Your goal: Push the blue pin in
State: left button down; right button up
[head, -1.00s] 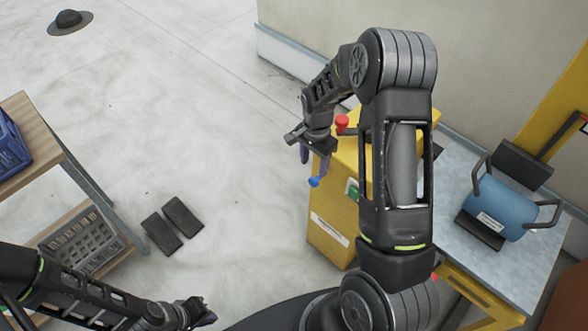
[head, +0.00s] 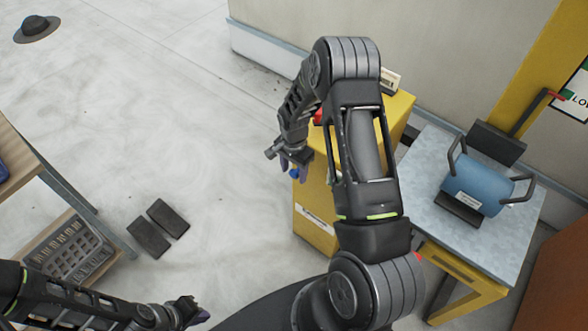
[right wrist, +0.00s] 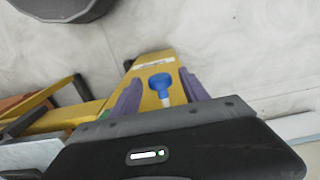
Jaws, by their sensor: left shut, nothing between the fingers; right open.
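The blue pin (head: 294,173) sticks out from the side of the yellow cabinet (head: 313,206), mostly hidden behind my right gripper in the head view. In the right wrist view the blue pin (right wrist: 161,83) shows a round blue head and a pale shaft. It lies between the two purple fingers of my right gripper (right wrist: 160,95), which are apart. My right gripper (head: 291,162) is open at the cabinet's left side; I cannot tell whether it touches the pin. My left gripper (head: 192,312) is shut and empty, low at the bottom of the head view, far from the pin.
A red knob (head: 318,117) is on the cabinet top, partly behind my right arm. A blue cylinder with handles (head: 477,189) sits on a grey-topped table (head: 430,200) at right. A shelf with a grey crate (head: 70,249) stands at left. Dark pads (head: 158,229) lie on open floor.

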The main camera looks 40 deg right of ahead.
jog(key=shift+c, duration=0.4)
grip_shut()
dwell(1.0)
